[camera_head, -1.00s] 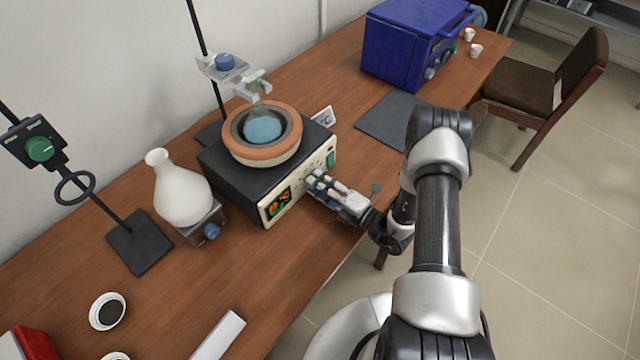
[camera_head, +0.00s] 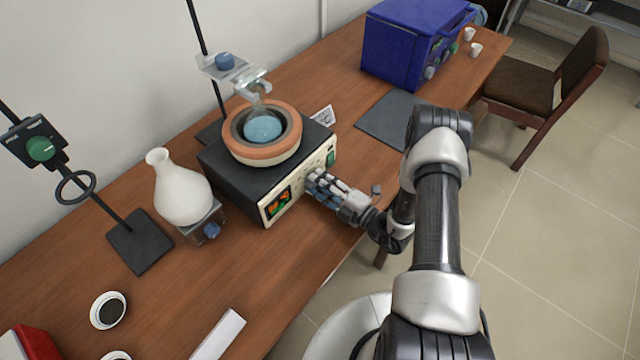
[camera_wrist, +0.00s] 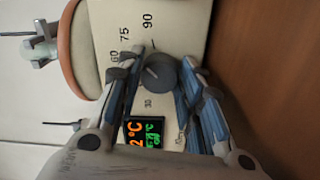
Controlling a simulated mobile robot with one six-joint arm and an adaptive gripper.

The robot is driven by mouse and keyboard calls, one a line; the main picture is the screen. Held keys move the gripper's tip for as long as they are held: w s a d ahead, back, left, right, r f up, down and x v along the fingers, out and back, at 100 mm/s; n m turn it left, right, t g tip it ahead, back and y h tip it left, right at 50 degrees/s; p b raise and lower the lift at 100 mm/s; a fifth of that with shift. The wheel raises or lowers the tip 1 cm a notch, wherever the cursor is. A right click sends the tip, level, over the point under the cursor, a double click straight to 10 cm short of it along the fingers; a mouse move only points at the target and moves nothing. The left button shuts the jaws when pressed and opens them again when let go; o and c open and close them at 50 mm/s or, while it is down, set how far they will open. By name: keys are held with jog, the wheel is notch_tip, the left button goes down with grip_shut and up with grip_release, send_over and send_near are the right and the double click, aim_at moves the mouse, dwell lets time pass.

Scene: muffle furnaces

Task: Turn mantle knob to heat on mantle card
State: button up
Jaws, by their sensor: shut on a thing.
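The heating mantle (camera_head: 245,180) is a black box with a cream front panel and an orange-rimmed bowl on top, holding a round flask of blue liquid (camera_head: 263,128). Its dark round knob (camera_wrist: 160,72) is in the wrist view, beside dial numbers 30, 60, 75 and 90. My gripper (camera_head: 313,183) is at the front panel, its fingers on both sides of the knob, shut on it; it also shows in the wrist view (camera_wrist: 157,74). The exact knob setting is unclear. A lit display (camera_wrist: 145,133) is partly covered. The small white card (camera_head: 322,116) behind the mantle is unreadable here.
A white flask (camera_head: 180,190) on a small stand and a ring stand are left of the mantle. A clamp (camera_head: 240,78) hangs above the bowl. A dark mat (camera_head: 388,122) and a blue furnace (camera_head: 405,45) are to the right.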

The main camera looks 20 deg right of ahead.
jog(key=o, duration=1.1)
jog(key=shift+c, duration=0.2)
jog(key=v, duration=1.2)
